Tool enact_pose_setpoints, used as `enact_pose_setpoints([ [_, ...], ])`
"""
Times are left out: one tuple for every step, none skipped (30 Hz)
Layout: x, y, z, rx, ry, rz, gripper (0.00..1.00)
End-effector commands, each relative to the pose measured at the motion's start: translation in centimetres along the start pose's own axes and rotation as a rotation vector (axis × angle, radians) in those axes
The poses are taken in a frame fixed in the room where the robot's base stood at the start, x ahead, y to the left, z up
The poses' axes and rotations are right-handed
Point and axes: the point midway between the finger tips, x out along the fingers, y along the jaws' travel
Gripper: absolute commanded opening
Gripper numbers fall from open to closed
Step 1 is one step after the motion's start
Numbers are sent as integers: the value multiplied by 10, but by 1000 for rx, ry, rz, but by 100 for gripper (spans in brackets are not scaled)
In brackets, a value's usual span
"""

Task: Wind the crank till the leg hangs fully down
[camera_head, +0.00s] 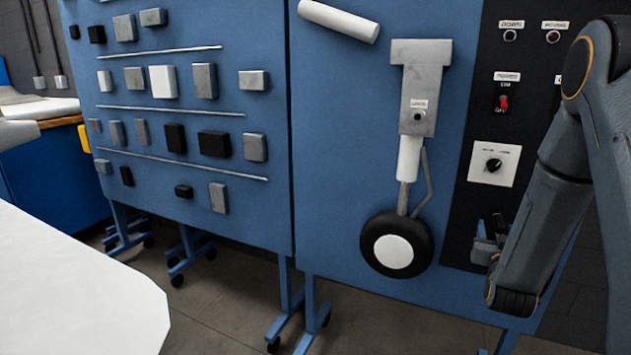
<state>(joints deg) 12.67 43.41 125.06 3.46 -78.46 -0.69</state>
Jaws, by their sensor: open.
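The landing-gear leg (409,158) is mounted on the blue panel, with a black wheel with a white hub (394,251) at its lower end. The leg points down and runs about parallel to the edge of the black control strip, with a thin side brace beside it. My gripper (488,243) is at the lower part of the strip, right of the wheel. It is open, but small and partly hidden by my wrist. I cannot make out the crank clearly; dark and grey parts overlap there, and I cannot tell whether the fingers are around a handle.
The black control strip (467,175) carries small lamps, a red toggle switch (504,103) and a white dial plate (494,164). A white cylinder (339,20) juts from the panel above left. Another blue panel (268,85) with several blocks stands left. A white table (70,285) fills the lower left.

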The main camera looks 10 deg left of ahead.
Motion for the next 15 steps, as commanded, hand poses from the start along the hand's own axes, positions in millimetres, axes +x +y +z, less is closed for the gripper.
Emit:
enact_pose_setpoints([
  [-4, 0, 0, 0, -2, 0, 50],
  [-6, 0, 0, 0, -1, 0, 50],
  [-9, 0, -1, 0, 0, 0, 50],
  [-11, 0, 0, 0, 0, 0, 50],
  [-14, 0, 0, 0, -1, 0, 50],
  [-16, 0, 0, 0, -2, 0, 50],
  [-19, 0, 0, 0, -1, 0, 50],
  [-21, 0, 0, 0, -1, 0, 50],
  [-24, 0, 0, 0, 0, -1, 50],
  [-26, 0, 0, 0, 0, -1, 50],
  [-28, 0, 0, 0, -1, -1, 50],
  [-31, 0, 0, 0, -1, -1, 50],
  [-33, 0, 0, 0, -1, -1, 50],
  [-35, 0, 0, 0, 0, -1, 50],
  [-38, 0, 0, 0, 0, -1, 50],
])
